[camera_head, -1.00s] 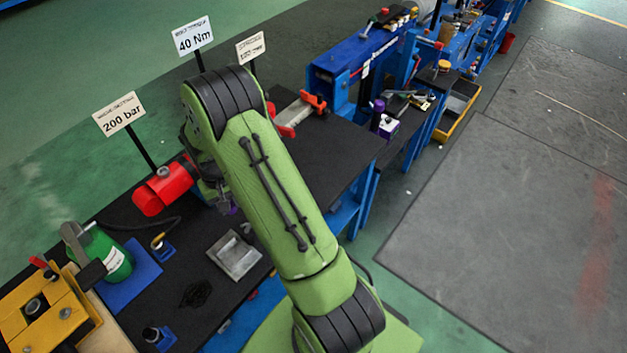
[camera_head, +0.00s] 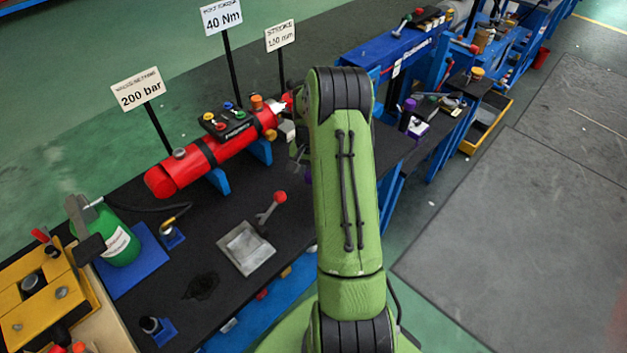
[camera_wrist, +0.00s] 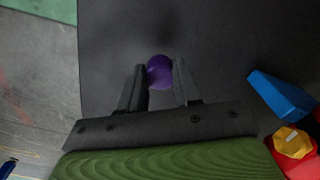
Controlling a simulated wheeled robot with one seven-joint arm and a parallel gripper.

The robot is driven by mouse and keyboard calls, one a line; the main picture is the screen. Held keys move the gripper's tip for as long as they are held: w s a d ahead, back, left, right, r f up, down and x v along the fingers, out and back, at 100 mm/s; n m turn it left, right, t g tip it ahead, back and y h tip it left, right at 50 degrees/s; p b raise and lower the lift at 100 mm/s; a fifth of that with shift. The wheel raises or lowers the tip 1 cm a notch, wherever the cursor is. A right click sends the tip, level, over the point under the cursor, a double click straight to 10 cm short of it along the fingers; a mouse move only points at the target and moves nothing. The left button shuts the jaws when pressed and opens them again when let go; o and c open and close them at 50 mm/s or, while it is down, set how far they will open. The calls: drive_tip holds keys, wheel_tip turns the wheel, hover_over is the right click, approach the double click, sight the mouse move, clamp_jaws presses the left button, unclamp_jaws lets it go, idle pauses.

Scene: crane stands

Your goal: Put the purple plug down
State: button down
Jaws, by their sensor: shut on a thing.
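The purple plug (camera_wrist: 159,73) is between the two dark fingers of my gripper (camera_wrist: 159,66) in the wrist view. My gripper is shut on it. Its round purple end shows past the fingertips, over the dark bench top (camera_wrist: 225,40). I cannot tell how far it is above the bench. In the head view, my green arm hides most of the gripper, and only a small purple bit (camera_head: 308,175) shows at the arm's left edge.
A red cylinder (camera_head: 200,167) on blue supports lies left of my gripper. A grey metal tray (camera_head: 246,248) and a red-knobbed lever (camera_head: 279,197) are nearer. A blue block (camera_wrist: 282,95) and a yellow-orange knob (camera_wrist: 292,140) are at the wrist view's right. Bench top ahead looks bare.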

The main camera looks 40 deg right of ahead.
sight(310, 174)
drive_tip(key=shift+f+b, duration=0.35)
drive_tip(key=shift+f, duration=1.5)
drive_tip(key=c, duration=0.8)
unclamp_jaws()
drive_tip(key=shift+r, duration=0.1)
